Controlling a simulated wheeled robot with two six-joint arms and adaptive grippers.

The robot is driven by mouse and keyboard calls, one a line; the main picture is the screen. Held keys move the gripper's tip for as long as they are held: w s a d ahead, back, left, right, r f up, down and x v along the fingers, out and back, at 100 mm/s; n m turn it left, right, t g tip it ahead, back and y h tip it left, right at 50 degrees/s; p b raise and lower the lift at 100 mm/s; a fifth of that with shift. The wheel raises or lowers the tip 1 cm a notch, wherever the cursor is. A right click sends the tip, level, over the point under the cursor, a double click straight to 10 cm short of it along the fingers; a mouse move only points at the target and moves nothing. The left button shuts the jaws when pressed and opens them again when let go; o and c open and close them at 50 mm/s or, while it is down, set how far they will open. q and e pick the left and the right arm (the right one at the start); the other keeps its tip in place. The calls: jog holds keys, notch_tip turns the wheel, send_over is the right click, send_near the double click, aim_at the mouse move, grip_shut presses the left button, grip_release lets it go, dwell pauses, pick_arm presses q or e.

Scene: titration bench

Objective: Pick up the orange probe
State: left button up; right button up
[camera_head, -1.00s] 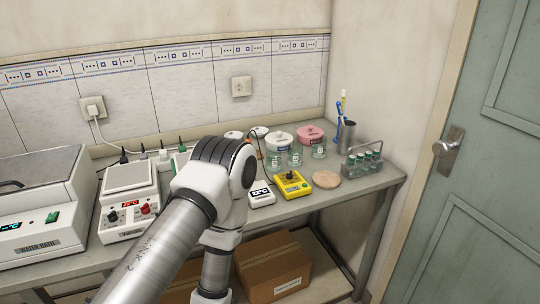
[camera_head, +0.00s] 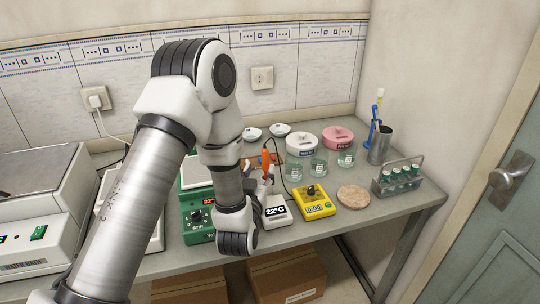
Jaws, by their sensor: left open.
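The orange probe (camera_head: 265,162) stands upright near the middle of the bench, just right of my left forearm. A thin dark cable loops beside it near a white thermometer box (camera_head: 277,211) reading 22°C. My left gripper (camera_head: 262,176) is open, close to the probe's lower part. My wrist and forearm hide much of the gripper, and I cannot tell whether it touches the probe. The probe's lower end is hidden too. My right gripper is not in view.
A green stirrer (camera_head: 197,218) is partly behind my arm. A yellow timer (camera_head: 314,203), glass beakers (camera_head: 320,165), a cork mat (camera_head: 353,196), white and pink lidded pots (camera_head: 338,138) and a vial rack (camera_head: 399,180) stand to the right.

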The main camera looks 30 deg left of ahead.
aim_at(264, 157)
pick_arm(q)
jog(key=w, duration=0.1)
jog(key=w+r+p, duration=0.1)
jog(key=w+a+p, duration=0.1)
jog(key=shift+r, duration=0.3)
jog(key=w, duration=0.1)
jog(key=w+a, duration=0.1)
jog(key=w+f, duration=0.1)
jog(key=shift+w+a+f+p, duration=0.1)
jog(key=shift+w+a+p, duration=0.15)
jog(key=shift+w+p, duration=0.05)
jog(key=shift+s+d+r, duration=0.15)
jog(key=shift+s+r, duration=0.05)
jog(key=shift+c, duration=1.1)
grip_shut()
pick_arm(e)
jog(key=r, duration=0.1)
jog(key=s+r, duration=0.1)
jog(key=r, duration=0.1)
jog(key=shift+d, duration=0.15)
